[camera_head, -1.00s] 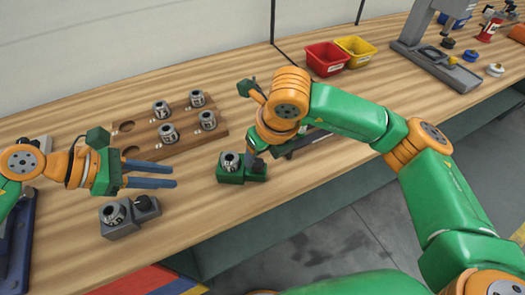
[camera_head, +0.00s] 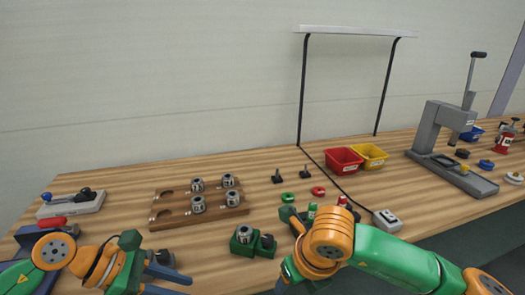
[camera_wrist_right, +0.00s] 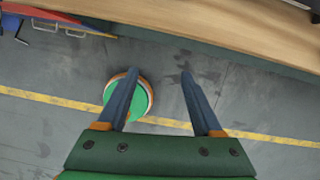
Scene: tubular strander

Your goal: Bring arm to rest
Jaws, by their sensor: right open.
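My right arm (camera_head: 385,258) is at the lower right of the head view, in front of the bench edge; its fingers are out of sight there. In the right wrist view my right gripper (camera_wrist_right: 159,74) is open and empty, with the grey floor behind its fingers. My left gripper (camera_head: 165,281) is at the lower left of the head view, its blue fingers apart by the bench front. A grey metal piece shows just behind it, partly hidden, and I see nothing held.
The workbench (camera_head: 110,215) carries a wooden rack (camera_head: 215,210) with several metal collets, a green fixture block (camera_head: 243,246), red bin (camera_head: 343,161), yellow bin (camera_head: 372,157) and grey press (camera_head: 437,135).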

